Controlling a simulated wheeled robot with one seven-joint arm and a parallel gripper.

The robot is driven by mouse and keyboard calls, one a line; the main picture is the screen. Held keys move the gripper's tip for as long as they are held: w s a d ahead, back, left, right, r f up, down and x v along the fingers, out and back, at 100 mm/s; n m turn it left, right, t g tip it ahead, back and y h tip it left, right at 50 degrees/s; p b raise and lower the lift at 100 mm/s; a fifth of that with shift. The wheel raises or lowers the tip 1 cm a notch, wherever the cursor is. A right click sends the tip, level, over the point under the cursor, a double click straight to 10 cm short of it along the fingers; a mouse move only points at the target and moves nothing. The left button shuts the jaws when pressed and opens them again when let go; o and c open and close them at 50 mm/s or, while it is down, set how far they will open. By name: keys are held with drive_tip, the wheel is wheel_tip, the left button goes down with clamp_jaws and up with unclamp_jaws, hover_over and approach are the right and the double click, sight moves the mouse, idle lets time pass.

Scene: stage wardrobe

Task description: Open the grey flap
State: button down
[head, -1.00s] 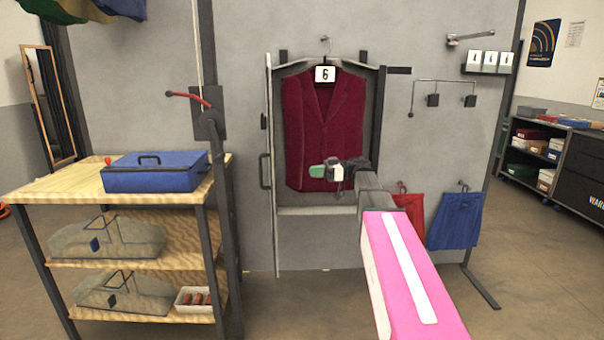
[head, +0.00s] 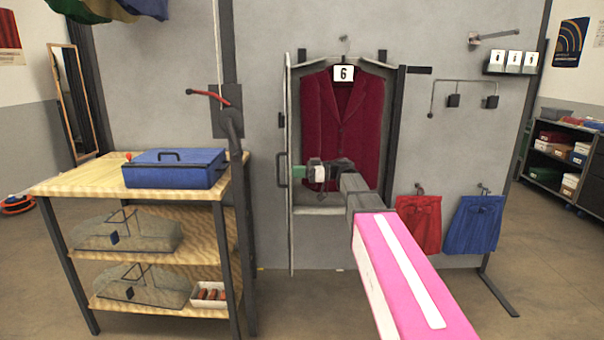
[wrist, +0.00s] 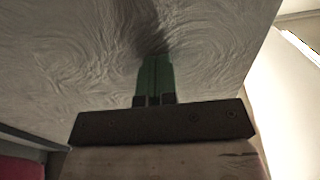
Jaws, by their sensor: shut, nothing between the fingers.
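The grey flap (head: 290,240) stands swung out from the wall and shows almost edge-on in the head view. Its dark handle (head: 281,170) sticks out on its left side. Behind it is a recess with a dark red waistcoat (head: 343,125) on a hanger, tagged 6. My gripper (head: 297,172) is shut and empty, with green fingertips pointing left at the flap's inner side. In the wrist view the shut fingertips (wrist: 154,75) are at or very near a pale grey surface, seemingly the flap's inner face. I cannot tell whether they touch.
A wooden shelf unit (head: 80,183) with a blue case (head: 175,170) stands left of the flap. A red lever (head: 210,97) is on a post there. Red (head: 418,222) and blue (head: 474,222) cloth pieces hang on the right. Floor shows between the shelf and my arm.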

drive_tip(key=a+m+t, duration=0.1)
drive_tip(key=a+t, duration=0.1)
drive_tip(key=a, duration=0.9)
idle(0.3)
